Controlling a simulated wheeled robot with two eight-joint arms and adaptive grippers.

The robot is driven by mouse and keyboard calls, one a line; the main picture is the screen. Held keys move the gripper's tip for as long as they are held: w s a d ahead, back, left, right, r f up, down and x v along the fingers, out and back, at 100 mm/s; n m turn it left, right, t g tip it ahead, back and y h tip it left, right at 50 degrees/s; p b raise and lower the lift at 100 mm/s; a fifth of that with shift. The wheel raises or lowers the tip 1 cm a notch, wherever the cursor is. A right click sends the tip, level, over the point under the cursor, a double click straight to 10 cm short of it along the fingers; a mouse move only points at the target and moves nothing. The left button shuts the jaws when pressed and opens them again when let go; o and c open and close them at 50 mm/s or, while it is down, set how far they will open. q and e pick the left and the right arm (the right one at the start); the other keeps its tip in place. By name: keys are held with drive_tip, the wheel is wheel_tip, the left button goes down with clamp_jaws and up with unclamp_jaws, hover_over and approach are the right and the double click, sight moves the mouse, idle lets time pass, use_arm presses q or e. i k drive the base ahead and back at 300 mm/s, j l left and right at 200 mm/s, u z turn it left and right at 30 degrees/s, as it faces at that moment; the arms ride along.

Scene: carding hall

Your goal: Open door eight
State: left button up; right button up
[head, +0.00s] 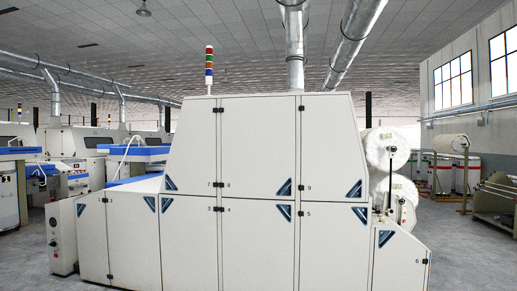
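A large white carding machine stands ahead of me in the head view, with numbered door panels on its front. Door eight (258,145) is the upper middle panel, marked with a small 8 near its lower left corner. It looks shut and flush with the panels beside it. A blue triangular piece (285,187) sits at its lower right corner. Small black fittings (219,185) show along its left edge, and others (301,108) along its right edge. Neither of my grippers is in view.
Door seven (195,145) is left of door eight, door nine (330,145) right, and door four (255,245) below. A signal lamp (209,68) stands on top. White rolls (387,150) are at the right. Grey floor (460,245) is open at the right.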

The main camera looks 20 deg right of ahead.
sight(257, 134)
drive_tip(key=i+l+z, duration=0.5)
drive_tip(key=i, duration=0.25)
drive_tip(key=i+l+z, duration=0.3)
drive_tip(key=i, duration=0.7)
drive_tip(key=i+z, duration=0.3)
drive_tip(key=i, duration=0.75)
